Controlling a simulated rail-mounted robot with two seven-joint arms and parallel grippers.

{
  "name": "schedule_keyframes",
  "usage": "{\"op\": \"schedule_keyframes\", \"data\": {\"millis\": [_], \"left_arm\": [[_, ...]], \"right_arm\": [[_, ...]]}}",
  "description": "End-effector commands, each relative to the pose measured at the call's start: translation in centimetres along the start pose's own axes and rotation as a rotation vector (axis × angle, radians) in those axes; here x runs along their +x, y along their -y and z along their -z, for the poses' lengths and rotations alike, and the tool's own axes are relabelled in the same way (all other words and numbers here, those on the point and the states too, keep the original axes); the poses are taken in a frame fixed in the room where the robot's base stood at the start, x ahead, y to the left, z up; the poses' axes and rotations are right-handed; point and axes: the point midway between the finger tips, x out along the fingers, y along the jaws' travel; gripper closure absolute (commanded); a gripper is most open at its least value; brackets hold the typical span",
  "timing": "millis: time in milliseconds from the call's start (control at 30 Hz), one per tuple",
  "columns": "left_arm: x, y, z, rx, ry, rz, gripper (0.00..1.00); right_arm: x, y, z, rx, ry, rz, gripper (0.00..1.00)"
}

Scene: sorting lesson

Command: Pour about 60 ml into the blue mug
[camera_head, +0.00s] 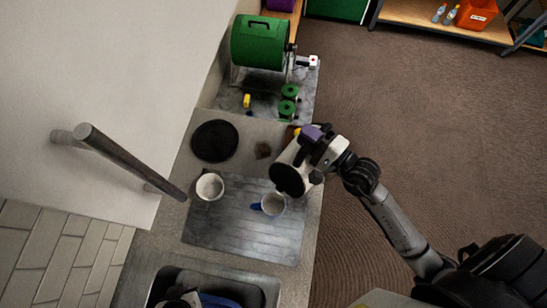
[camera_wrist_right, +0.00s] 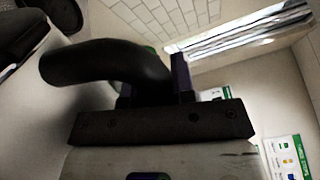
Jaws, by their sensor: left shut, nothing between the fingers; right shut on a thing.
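The blue mug (camera_head: 272,204) stands upright on the grey ribbed draining board, its blue handle to the left and its pale inside facing up. My right gripper (camera_head: 311,147) is shut on the handle of a white kettle (camera_head: 287,152) with a round black end (camera_head: 287,180). The kettle is tilted, its black end toward the blue mug and just above it in the picture. In the right wrist view the curved black handle (camera_wrist_right: 105,63) lies at the gripper's fingers (camera_wrist_right: 180,80). I see no stream, and the liquid level is unclear. My left gripper is not in view.
A white mug (camera_head: 209,187) stands on the left of the draining board (camera_head: 245,235). A black round plate (camera_head: 215,140) lies behind it. A sink (camera_head: 265,292) is at the front. A green drum (camera_head: 258,42) and green spools (camera_head: 288,98) stand at the back.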

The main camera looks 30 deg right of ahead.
Motion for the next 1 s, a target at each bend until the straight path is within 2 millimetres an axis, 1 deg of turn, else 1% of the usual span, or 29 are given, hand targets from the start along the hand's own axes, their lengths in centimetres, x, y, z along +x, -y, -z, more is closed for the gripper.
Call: {"op": "schedule_keyframes", "data": {"millis": [33, 233, 733, 867, 1000], "left_arm": [[0.0, 0.1, 0.0, 0.002, 0.0, 0.002, 1.0], [0.1, 0.2, -0.1, 0.008, 0.001, 0.007, 1.0], [-0.3, 0.2, 0.1, 0.006, 0.0, 0.005, 1.0], [-0.3, 0.1, 0.1, 0.001, 0.0, 0.001, 1.0], [-0.1, -0.1, 0.1, -0.003, -0.001, -0.002, 1.0]], "right_arm": [[0.0, 0.3, -0.2, -0.008, 0.001, 0.009, 1.0], [0.0, 0.0, -0.5, -0.031, 0.002, 0.009, 1.0], [0.0, -0.3, -2.2, -0.093, 0.001, 0.009, 1.0], [0.0, -0.4, -2.1, -0.094, 0.0, 0.009, 1.0], [0.0, -0.3, -1.6, -0.079, 0.0, 0.008, 1.0]]}}
